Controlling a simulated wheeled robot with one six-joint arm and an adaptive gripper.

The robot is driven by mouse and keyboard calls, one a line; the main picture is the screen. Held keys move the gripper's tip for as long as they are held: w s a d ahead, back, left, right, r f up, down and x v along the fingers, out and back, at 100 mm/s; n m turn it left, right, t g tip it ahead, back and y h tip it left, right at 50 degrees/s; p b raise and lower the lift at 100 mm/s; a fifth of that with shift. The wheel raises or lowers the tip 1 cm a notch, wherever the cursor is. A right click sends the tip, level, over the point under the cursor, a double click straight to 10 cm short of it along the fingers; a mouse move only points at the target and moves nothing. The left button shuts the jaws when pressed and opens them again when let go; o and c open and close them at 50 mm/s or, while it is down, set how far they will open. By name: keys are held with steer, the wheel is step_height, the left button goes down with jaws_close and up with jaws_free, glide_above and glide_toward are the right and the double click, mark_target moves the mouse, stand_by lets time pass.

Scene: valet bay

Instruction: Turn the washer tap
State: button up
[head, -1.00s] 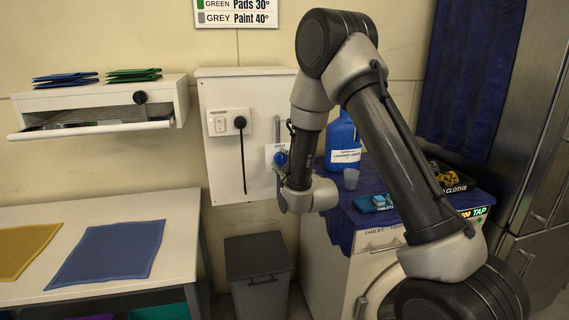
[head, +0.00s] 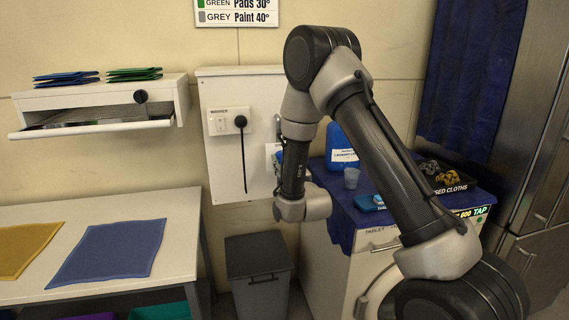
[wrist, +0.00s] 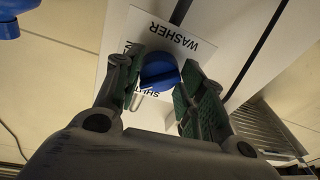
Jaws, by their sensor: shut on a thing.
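The washer tap (wrist: 158,70) is a blue knob on a white label card (wrist: 185,38) reading "WASHER", with partly hidden text that looks like "SHUT". My gripper (wrist: 160,80) has its two green-padded fingers either side of the blue knob, closed on it. Only a sliver of the white card (head: 272,152) shows there, on the white wall board (head: 220,165). How far the knob is turned cannot be told.
The washer (head: 365,255) stands right of the tap, with a blue cloth, blue bottle (head: 341,145), cup (head: 351,178) and used-cloths bin (head: 445,182) on top. A grey bin (head: 258,270) stands below. A cord (head: 243,165) hangs from a socket at left. A table (head: 180,215) is further left.

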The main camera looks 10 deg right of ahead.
steer(key=shift+a+m+t+h, duration=0.15)
steer(key=shift+m+h, duration=0.35)
steer(key=shift+m, duration=1.9)
steer(key=shift+a+m+t+h, duration=0.15)
steer(key=shift+m+h, duration=0.35)
steer(key=shift+m, duration=1.9)
steer(key=shift+d, duration=0.1)
steer(key=o, duration=1)
steer(key=s, duration=0.4)
steer(key=s+f, duration=0.1)
steer(key=s, duration=0.3)
steer(key=s+f, duration=0.1)
steer(key=s, duration=0.3)
